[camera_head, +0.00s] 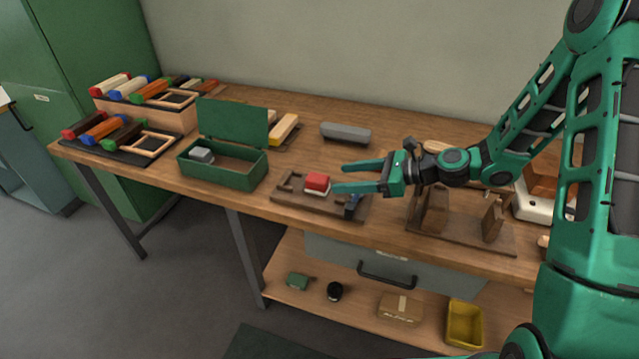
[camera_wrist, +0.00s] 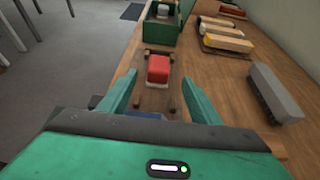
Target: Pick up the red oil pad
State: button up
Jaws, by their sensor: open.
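The red oil pad (camera_head: 317,182) is a small red block with a pale underside. It sits on a brown wooden board (camera_head: 291,194) near the front edge of the workbench. My gripper (camera_head: 345,177) is open, its two green fingers pointing left toward the pad. In the wrist view the red pad (camera_wrist: 158,69) lies just beyond and between the fingertips of my gripper (camera_wrist: 158,95). The fingers do not appear to touch it. The right part of the board is partly hidden by my gripper.
A green box (camera_head: 222,178) with a raised lid stands left of the board, holding a grey block. A grey bar (camera_head: 345,133) lies behind the pad. A wooden stand (camera_head: 462,233) is to the right. Racks of coloured bars (camera_head: 105,130) are at far left. Bare bench lies behind the board.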

aim_at(322, 178)
jog(key=shift+r+x, duration=0.15)
jog(key=shift+x, duration=1.95)
jog(key=shift+r+x, duration=0.1)
jog(key=shift+x, duration=1.95)
jog(key=shift+a, duration=0.15)
jog(key=c, duration=1.1)
